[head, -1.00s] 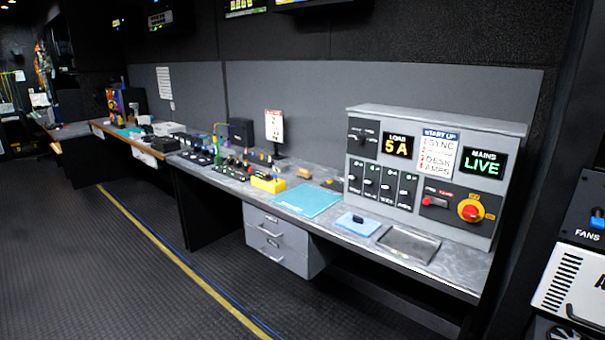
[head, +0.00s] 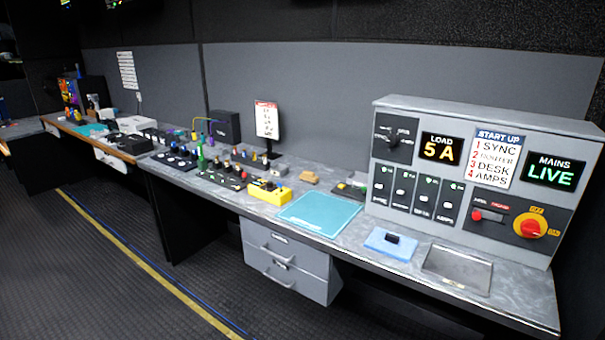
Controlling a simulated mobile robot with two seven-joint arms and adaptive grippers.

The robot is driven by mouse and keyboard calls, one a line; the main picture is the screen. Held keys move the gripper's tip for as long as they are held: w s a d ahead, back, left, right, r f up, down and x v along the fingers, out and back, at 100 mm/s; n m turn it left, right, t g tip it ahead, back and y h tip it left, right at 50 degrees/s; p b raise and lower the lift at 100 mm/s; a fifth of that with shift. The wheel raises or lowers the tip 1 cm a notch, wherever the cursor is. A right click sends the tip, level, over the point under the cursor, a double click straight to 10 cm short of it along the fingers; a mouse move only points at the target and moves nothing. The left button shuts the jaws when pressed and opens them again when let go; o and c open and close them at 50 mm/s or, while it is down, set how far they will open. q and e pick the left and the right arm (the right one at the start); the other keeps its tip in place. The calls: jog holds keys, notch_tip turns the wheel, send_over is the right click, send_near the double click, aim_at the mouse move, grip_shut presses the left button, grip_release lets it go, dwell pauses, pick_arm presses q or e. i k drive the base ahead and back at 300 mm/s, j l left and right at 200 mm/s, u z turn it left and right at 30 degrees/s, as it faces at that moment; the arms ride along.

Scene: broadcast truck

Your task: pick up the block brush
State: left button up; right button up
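A small tan block (head: 309,177), which looks like the block brush, lies on the grey desk (head: 345,245) behind the teal mat. It is too small in the picture to make out bristles. Nothing touches it from my side. Neither of my grippers is in the head view.
The teal mat (head: 318,215) lies in front of the block. A yellow box (head: 268,194) stands left of the mat. A blue pad (head: 390,243) and a grey tray (head: 457,270) lie to the right, before the power panel (head: 480,185). Floor before the desk is clear.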

aim_at(308, 176)
jog(key=i+j+z, duration=0.1)
jog(key=i+j, duration=0.75)
jog(key=j, duration=0.1)
